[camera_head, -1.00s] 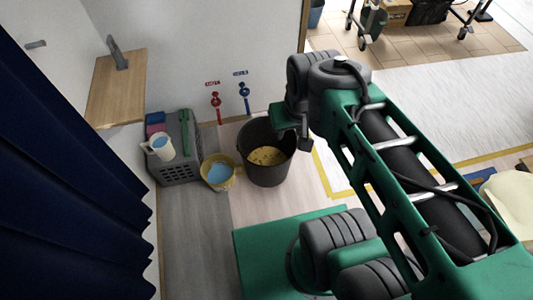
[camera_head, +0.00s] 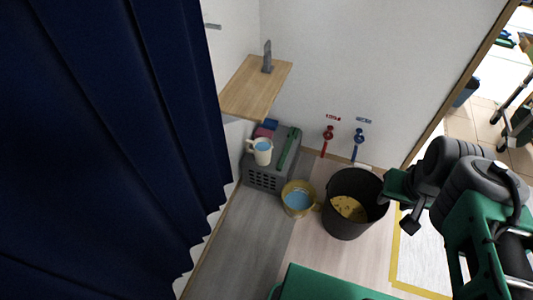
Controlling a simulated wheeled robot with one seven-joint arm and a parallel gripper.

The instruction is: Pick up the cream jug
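The cream jug (camera_head: 260,152) stands upright on an upturned grey crate (camera_head: 267,178) against the wall, left of the picture's middle. Its handle points left and its inside looks blue. My gripper (camera_head: 400,206) is at the right, beside the rim of a black bucket and well away from the jug. The view is too small and dark to show its fingers clearly, and I see nothing held in it.
A yellow bucket with blue contents (camera_head: 297,200) and a black bucket (camera_head: 350,222) stand right of the crate. A wooden shelf (camera_head: 256,88) juts out above the jug. A green object (camera_head: 289,148) and red and blue items lie on the crate. A dark blue curtain (camera_head: 110,150) fills the left.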

